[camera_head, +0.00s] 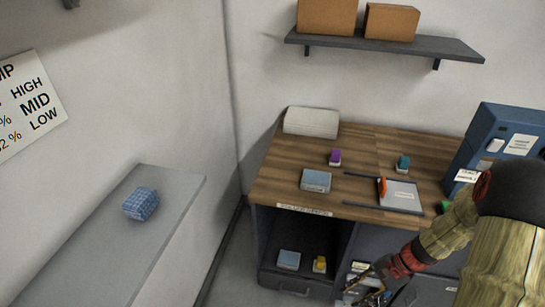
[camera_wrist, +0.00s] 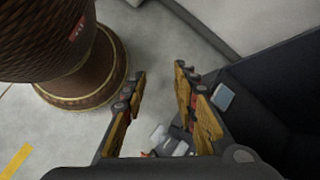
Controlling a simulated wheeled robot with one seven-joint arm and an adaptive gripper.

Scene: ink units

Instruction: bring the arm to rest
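My arm comes in from the right edge in the head view and reaches down in front of the wooden-topped desk (camera_head: 365,150). My gripper (camera_head: 368,288) is low, before the desk's lower front and to the right of its open compartment. In the wrist view my gripper (camera_wrist: 160,72) has its two fingers apart, with nothing held between them. Small pale things show below and between the fingers in that view, too unclear to name. Part of the desk's right side is hidden behind my arm.
A blue box (camera_head: 289,260) and a yellow unit (camera_head: 320,264) stand in the open compartment. The desktop holds a purple unit (camera_head: 335,158), a teal unit (camera_head: 403,162), a tray (camera_head: 408,204) and a blue machine (camera_head: 487,125). A grey bench (camera_head: 95,250) stands left.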

